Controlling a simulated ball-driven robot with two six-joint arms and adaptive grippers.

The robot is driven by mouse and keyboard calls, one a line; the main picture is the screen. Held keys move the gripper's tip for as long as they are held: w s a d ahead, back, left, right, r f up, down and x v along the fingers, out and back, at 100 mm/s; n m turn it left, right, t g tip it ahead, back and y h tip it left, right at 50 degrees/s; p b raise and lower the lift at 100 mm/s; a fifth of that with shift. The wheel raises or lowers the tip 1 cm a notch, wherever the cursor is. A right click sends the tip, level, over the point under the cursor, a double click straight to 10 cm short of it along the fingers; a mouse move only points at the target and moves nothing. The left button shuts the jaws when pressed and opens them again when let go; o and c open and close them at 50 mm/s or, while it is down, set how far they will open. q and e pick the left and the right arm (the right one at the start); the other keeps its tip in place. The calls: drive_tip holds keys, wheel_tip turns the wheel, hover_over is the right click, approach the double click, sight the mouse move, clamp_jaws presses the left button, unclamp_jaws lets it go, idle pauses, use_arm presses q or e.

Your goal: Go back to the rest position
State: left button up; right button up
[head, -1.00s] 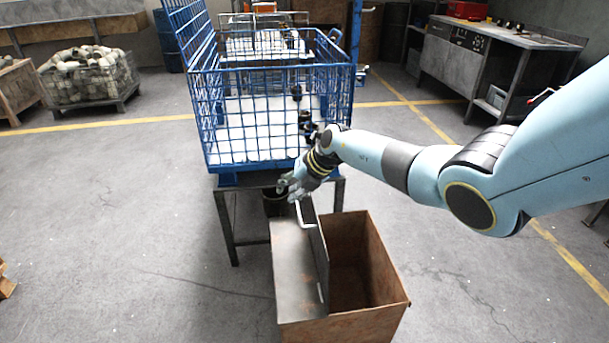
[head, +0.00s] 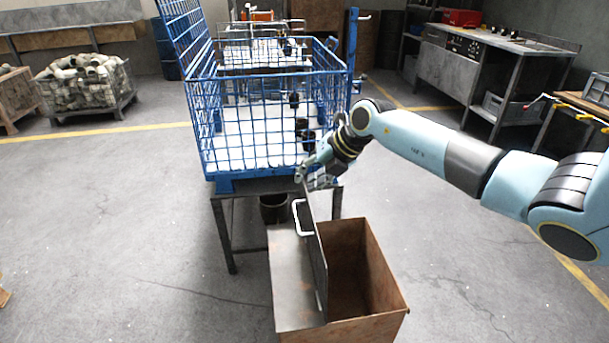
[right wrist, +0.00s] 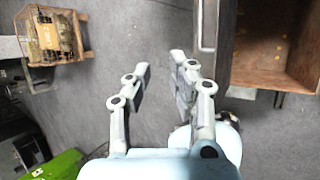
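My right gripper (head: 316,180) is above the rusty open-topped box (head: 372,262), in front of the blue wire cage. In the right wrist view its two fingers (right wrist: 160,82) are apart with bare floor between them, so it is open and empty. A grey lid panel (head: 318,255) with a pale handle (head: 299,218) stands upright at the middle of the box, just below the gripper; they look apart. The box also shows at the upper right of the right wrist view (right wrist: 258,68). My left gripper is in neither view.
The blue wire cage (head: 262,178) stands on a dark metal table behind the box, with dark parts on its white floor. A dark bucket (head: 274,208) is under the table. A workbench (head: 470,70) is at the back right.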

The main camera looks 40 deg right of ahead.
drive_tip(key=s+a+f+m+t+y+b, duration=0.1)
drive_tip(key=s+a+f+m+y, duration=0.1)
drive_tip(key=s+a+f+m, duration=0.65)
drive_tip(key=s+a+f+m+t+y+b, duration=0.1)
drive_tip(key=s+a+f+m+y+b, duration=0.3)
drive_tip(key=s+f, duration=0.8)
drive_tip(key=s+f+m+g+h, duration=0.2)
drive_tip(key=s+f+m, duration=0.3)
drive_tip(key=s, duration=0.5)
drive_tip(key=s+d+f+m+g+h+p, duration=0.1)
drive_tip(key=s+f+m+g+h, duration=0.2)
drive_tip(key=s+f, duration=0.5)
drive_tip(key=s+d+f+m+g+h, duration=0.1)
drive_tip(key=s+f+m+g+h, duration=0.2)
drive_tip(key=s+f+m, duration=0.4)
drive_tip(key=s+h, duration=0.1)
drive_tip(key=s, duration=0.4)
drive_tip(key=shift+f, duration=0.2)
drive_tip(key=shift+m, duration=0.35)
